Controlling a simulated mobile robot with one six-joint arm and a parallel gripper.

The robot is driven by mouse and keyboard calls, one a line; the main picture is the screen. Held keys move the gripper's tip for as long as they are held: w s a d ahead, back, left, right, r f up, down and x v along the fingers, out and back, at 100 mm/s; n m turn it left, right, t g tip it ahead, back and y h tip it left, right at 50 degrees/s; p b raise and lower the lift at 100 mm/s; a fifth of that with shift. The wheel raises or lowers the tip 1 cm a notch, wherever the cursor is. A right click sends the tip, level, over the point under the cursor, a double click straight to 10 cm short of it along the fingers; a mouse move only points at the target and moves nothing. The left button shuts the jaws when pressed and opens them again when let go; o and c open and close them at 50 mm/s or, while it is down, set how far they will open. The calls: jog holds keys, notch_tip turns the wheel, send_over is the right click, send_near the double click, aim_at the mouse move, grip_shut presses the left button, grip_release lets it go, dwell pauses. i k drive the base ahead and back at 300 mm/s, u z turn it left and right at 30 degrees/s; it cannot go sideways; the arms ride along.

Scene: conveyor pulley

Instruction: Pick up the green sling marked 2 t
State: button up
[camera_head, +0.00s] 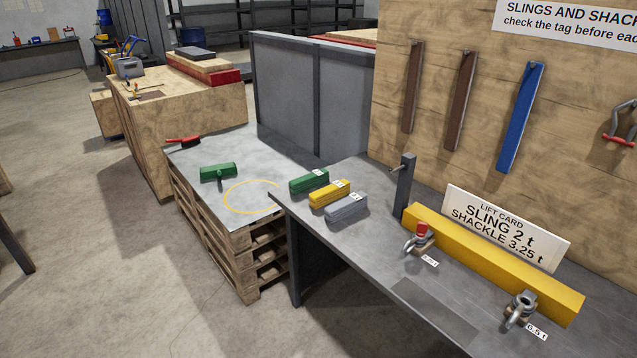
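A folded green sling (309,181) with a small white tag lies on the grey bench (350,250), at its far left end. The tag's print is too small to read. A yellow sling (329,194) and a grey sling (346,207) lie beside it in a row towards the front, each with a small white tag. A lift card (506,230) at the back of the bench reads "SLING 2 t, SHACKLE 3.25 t". My gripper is not in view.
A yellow beam (490,262), an upright post (404,187) and two shackles (421,238) (520,308) stand right of the slings. A pallet stack with a grey top (215,150) at left bears another green item (218,172) and a yellow ring. Slings hang on the wooden board (580,190).

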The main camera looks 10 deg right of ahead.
aim_at(305, 182)
jog(key=u, duration=0.6)
jog(key=i, duration=1.25)
jog(key=u, duration=4.2)
jog(key=i, duration=0.1)
jog(key=z, duration=2.7)
